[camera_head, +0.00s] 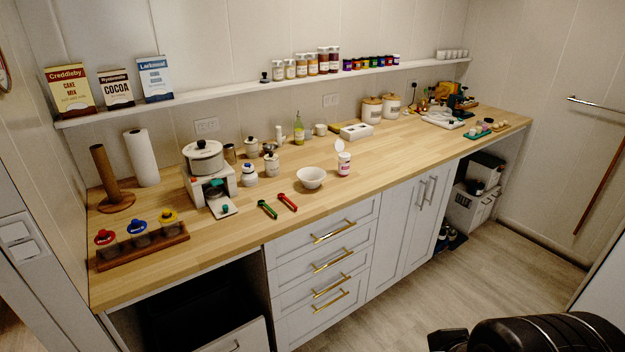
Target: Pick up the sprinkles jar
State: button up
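A small white jar with a reddish-purple label (343,164) stands upright on the wooden counter, right of a white bowl (311,178). A round white lid shape shows just above it. It looks like the sprinkles jar, but its label is too small to read. Part of my dark arm shows at the bottom right, well away from the counter. My gripper's fingertips are not in view.
Red (287,202) and green (267,209) spoons lie left of the bowl. A white appliance with a pot (204,157) stands farther left. A wall shelf (225,92) holds boxes and several small jars. Floor (480,280) is free before the cabinets.

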aim_at(344, 161)
jog(key=u, duration=0.3)
jog(key=i+l+u, duration=0.7)
jog(key=l, duration=0.15)
jog(key=i+l+u, duration=0.2)
jog(key=l, duration=0.15)
jog(key=l+u, duration=0.25)
jog(key=l, duration=0.15)
jog(key=i+l+u, duration=0.2)
jog(key=l, duration=0.2)
jog(key=i+l, duration=0.1)
jog(key=l, duration=0.5)
jog(key=i+l, duration=0.1)
jog(key=l, duration=0.5)
